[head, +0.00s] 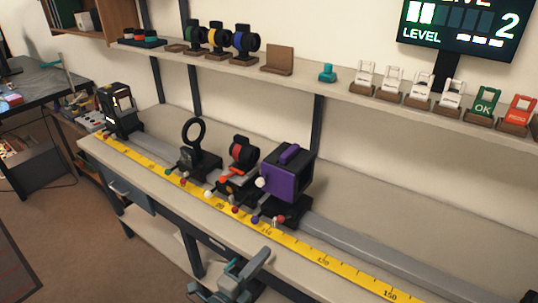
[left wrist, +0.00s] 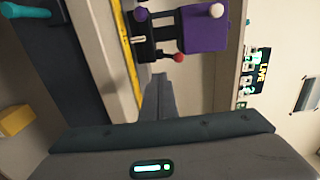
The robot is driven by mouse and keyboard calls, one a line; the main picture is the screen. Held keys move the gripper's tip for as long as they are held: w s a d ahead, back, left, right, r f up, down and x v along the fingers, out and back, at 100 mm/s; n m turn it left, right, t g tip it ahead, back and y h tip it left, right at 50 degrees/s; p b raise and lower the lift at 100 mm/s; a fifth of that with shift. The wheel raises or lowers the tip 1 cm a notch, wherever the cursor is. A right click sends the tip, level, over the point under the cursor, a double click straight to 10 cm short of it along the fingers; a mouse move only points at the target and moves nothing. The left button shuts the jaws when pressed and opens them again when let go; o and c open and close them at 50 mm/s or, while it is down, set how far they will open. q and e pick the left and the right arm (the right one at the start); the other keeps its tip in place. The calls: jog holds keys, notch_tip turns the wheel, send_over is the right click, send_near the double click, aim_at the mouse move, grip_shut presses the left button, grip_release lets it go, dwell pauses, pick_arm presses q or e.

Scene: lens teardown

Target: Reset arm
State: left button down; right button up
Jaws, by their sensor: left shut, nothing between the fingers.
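My left gripper (head: 258,262) is in front of the workbench at the bottom of the head view, apart from the bench things. In the left wrist view its fingers (left wrist: 158,88) are together with nothing between them. A purple box-shaped unit (head: 285,174) stands on the grey rail (head: 365,246) of the bench; it also shows in the left wrist view (left wrist: 205,28). Left of it on the rail are a holder with a red-and-black lens (head: 243,153), a black ring holder (head: 195,136) and a dark unit (head: 120,106). My right gripper is not in view.
A yellow measuring strip (head: 317,258) runs along the workbench front. A wall shelf (head: 345,88) above holds lens holders, a teal piece (head: 327,72) and several card stands. A dark side table (head: 45,85) stands at left. The bench's right part beyond the purple unit is clear.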

pick_arm(q)
jog(key=shift+a, duration=0.1)
